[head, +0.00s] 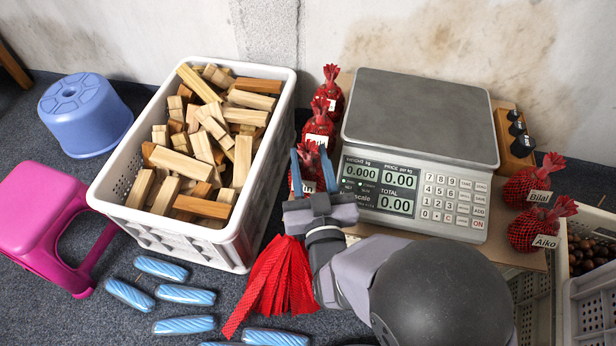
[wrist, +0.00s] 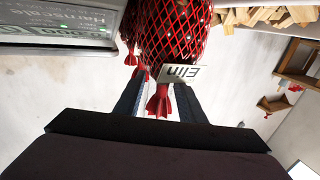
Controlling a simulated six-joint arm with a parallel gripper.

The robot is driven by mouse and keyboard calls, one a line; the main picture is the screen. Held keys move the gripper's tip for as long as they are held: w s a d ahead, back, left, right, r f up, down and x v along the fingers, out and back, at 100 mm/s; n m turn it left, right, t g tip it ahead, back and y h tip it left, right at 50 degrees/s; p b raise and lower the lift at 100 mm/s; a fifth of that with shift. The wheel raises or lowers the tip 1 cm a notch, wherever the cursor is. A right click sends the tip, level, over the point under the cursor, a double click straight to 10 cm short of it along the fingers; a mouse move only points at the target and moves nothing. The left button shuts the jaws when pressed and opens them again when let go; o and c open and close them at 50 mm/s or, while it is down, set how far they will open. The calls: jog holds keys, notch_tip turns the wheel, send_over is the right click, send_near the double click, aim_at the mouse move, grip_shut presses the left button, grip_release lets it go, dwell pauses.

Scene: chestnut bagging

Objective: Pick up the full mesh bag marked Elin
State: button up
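The mesh bag marked Elin (wrist: 172,32) is red, filled with dark chestnuts, and shows upside down in the wrist view. Its white tag is legible there. In the head view, the nearest red bag (head: 311,172) left of the scale shows between my fingers, partly hidden by them; its tag is not legible there. My gripper (head: 309,152) is open. In the wrist view, the fingers of my gripper (wrist: 160,82) stand on either side of the bag's red gathered top, with gaps visible on both sides.
The scale (head: 420,110) stands close to the right, and the white crate of wood blocks (head: 190,240) to the left. Two more red bags (head: 319,125) stand behind. Bags tagged Bilal (head: 524,187) and Aiko (head: 528,234) are right of the scale. Empty red nets (head: 275,280) lie in front.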

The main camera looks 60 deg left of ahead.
jog(key=shift+r+b+x, duration=0.1)
jog(key=shift+b+x, duration=0.4)
jog(key=shift+x, duration=0.65)
jog(key=shift+r+b+x, duration=0.15)
jog(key=shift+b+x, duration=0.35)
jog(key=shift+x, duration=0.6)
jog(key=shift+s+a, duration=0.1)
grip_shut()
